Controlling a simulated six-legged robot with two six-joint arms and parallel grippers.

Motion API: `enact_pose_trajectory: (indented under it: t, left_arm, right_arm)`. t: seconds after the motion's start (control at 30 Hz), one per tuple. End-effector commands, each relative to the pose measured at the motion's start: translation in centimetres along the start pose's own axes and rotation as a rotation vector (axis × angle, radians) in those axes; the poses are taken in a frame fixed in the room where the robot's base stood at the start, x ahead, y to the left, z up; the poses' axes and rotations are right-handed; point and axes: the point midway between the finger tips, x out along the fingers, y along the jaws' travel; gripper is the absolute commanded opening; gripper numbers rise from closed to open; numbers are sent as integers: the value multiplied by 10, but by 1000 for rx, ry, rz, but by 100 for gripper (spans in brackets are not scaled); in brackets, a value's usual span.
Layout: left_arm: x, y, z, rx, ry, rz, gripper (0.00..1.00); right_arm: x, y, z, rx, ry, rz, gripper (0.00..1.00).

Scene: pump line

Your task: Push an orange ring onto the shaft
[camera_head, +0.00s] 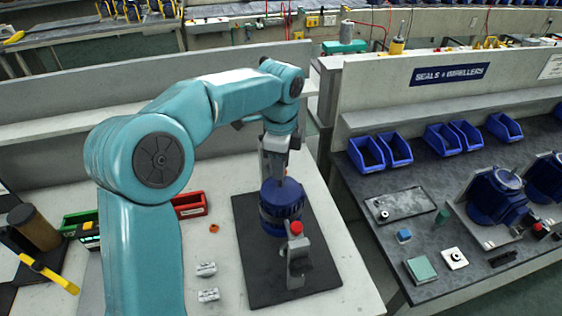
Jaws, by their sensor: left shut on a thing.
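An orange ring (214,228) lies on the light bench top, left of the black mat. A blue pump body (282,204) stands on the mat. My left gripper (279,178) points down from the teal arm, right over the top of the pump. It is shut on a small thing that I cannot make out. The shaft is too small and too covered by the fingers to tell clearly, and so is any contact with it. My right gripper is not in view.
A grey bracket with a red knob (296,228) stands at the pump's front. The black mat (258,288) has bare room there. Two small silvery parts (207,282) lie to its left. A red bin (190,205) is behind. A second bench with blue bins (366,154) is at right.

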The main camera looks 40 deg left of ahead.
Motion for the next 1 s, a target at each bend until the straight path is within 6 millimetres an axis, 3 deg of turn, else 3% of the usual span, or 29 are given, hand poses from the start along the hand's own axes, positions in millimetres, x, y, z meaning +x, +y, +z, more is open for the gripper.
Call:
enact_pose_trajectory:
  t: [1.0]
  left_arm:
    - [-1, -2, -3, 0, 0, 0, 14]
  right_arm:
    - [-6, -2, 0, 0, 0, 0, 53]
